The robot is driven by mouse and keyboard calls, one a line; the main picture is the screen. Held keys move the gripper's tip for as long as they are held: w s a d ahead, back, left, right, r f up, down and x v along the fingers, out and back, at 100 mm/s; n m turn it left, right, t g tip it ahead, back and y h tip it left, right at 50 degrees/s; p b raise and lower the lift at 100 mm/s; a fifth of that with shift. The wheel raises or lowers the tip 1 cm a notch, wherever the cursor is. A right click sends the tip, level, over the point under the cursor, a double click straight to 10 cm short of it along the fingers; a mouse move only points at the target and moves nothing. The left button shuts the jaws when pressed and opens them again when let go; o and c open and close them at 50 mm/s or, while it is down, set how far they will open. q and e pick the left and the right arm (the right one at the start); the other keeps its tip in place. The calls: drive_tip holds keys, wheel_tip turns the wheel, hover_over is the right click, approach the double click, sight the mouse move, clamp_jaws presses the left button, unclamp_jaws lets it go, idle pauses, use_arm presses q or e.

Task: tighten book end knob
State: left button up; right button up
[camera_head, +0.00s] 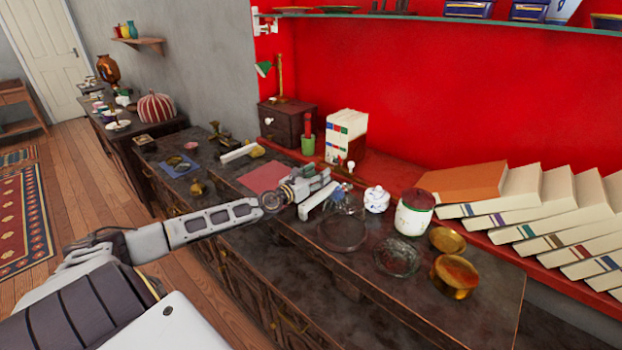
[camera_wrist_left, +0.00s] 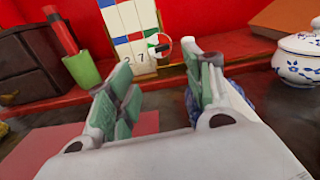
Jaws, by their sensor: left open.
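My left gripper (camera_head: 326,178) reaches in from the left over the dark cabinet top. In the left wrist view its two fingers (camera_wrist_left: 160,78) are spread with nothing between them. A small round knob (camera_wrist_left: 159,44), white with red and green parts and a dark middle, shows just beyond the gap between the fingertips, in front of the white books. In the head view a small white knob (camera_head: 351,164) sits at the foot of the white books (camera_head: 345,128), beyond the gripper. The books also show in the left wrist view (camera_wrist_left: 124,20). My right gripper is not in view.
A green cup (camera_head: 308,145) with a red object and a small dark drawer box (camera_head: 287,122) stand left of the books. A blue-and-white pot (camera_head: 376,199), a white jar (camera_head: 413,212) and glass dishes stand to the right. Leaning books (camera_head: 560,222) line the right side.

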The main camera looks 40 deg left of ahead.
use_arm(q)
drive_tip(key=shift+s+a, duration=0.1)
drive_tip(key=shift+s, duration=1.3)
drive_tip(key=shift+s, duration=0.15)
